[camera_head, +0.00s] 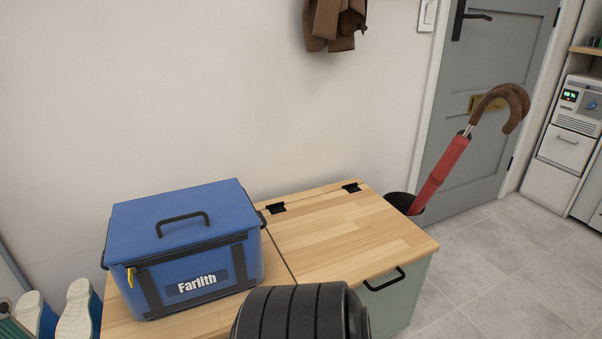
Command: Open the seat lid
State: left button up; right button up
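The seat lid (350,232) is a light wooden panel on top of a pale green bench (408,300), right of centre in the head view. It lies flat and shut. Two black hinges sit along its back edge by the wall, one at the left (278,208) and one at the right (351,188). A black bar handle (385,280) is on the bench front, just below the lid's front edge. A black ribbed part of my own body hides some of the lid's front left edge. Neither of my grippers is in view.
A blue cooler box (190,235) marked "Farlith" stands on the bench's left part, beside the lid seam. A red umbrella (440,175) leans in a dark stand (401,202) behind the bench's right end. Shoes (75,310) are at far left. Floor at right is clear.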

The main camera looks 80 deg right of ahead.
aim_at(352, 235)
jog(key=z, duration=1.5)
